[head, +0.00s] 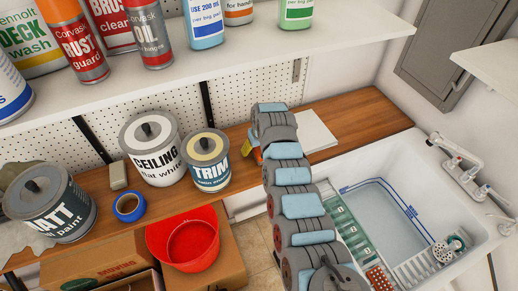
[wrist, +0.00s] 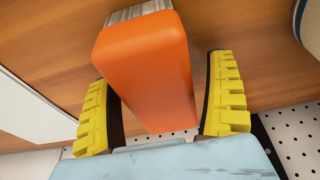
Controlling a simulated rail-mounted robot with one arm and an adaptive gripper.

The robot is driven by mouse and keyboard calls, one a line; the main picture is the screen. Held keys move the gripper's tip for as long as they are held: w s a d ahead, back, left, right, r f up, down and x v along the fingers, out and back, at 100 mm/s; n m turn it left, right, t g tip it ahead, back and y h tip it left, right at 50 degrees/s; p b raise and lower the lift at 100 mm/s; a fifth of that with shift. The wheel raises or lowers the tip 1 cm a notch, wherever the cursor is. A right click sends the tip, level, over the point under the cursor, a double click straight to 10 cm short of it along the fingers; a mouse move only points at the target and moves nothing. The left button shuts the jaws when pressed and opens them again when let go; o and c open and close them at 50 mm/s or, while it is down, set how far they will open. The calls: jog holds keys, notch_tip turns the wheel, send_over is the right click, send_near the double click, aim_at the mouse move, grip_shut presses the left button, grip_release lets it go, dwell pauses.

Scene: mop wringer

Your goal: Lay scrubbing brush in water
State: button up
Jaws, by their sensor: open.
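An orange block with pale bristles (wrist: 147,68), which looks like the scrubbing brush, lies over the wooden worktop in the wrist view. My gripper (wrist: 160,88) is open, with one yellow ridged finger on each side of the block. A narrow gap shows at the right finger; contact at the left finger is unclear. In the head view my arm hides most of the gripper, and only a bit of orange and yellow shows at the worktop. The white sink (head: 346,166) is at the right, and its basin holds what looks like water (head: 372,215).
Paint tins, the nearest labelled TRIM (head: 206,172), stand left of my arm. A pale flat slab (head: 315,132) lies on its right. A shelf (head: 235,50) with bottles overhangs the worktop. A red bucket (head: 190,243) is below. A rack and tap (head: 455,150) are at the sink.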

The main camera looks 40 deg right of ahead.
jog(key=shift+f, duration=0.25)
jog(key=shift+c, duration=0.4)
jog(key=c, duration=1.2)
